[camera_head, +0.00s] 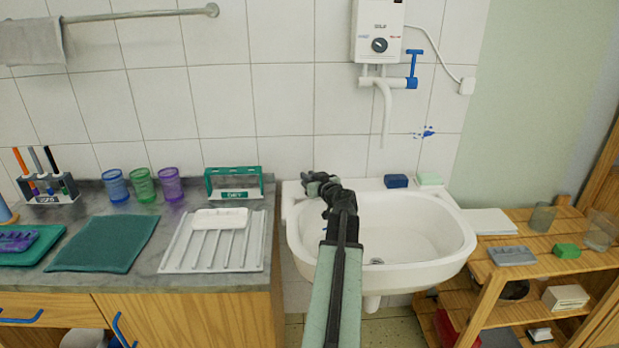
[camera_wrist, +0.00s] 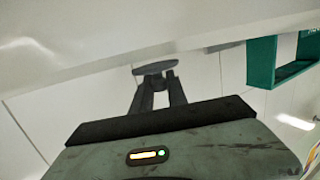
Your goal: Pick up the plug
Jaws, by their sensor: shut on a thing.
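My gripper (camera_head: 322,183) is over the back left rim of the white sink (camera_head: 445,215). In the wrist view its two dark fingers (camera_wrist: 156,82) are shut on the plug (camera_wrist: 154,67), a dark grey round disc seen nearly edge-on. The disc sits just past the fingertips, and the part between the fingers is hidden. In the head view I cannot clearly separate the plug from the dark gripper parts. Whether the plug touches the rim is hard to tell.
A green rack (camera_head: 234,183) stands on the counter left of the sink, also visible in the wrist view (camera_wrist: 262,62). A blue block (camera_head: 396,181) and pale green soap (camera_head: 429,178) sit on the sink's back ledge. A tap spout (camera_head: 386,115) hangs above the basin.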

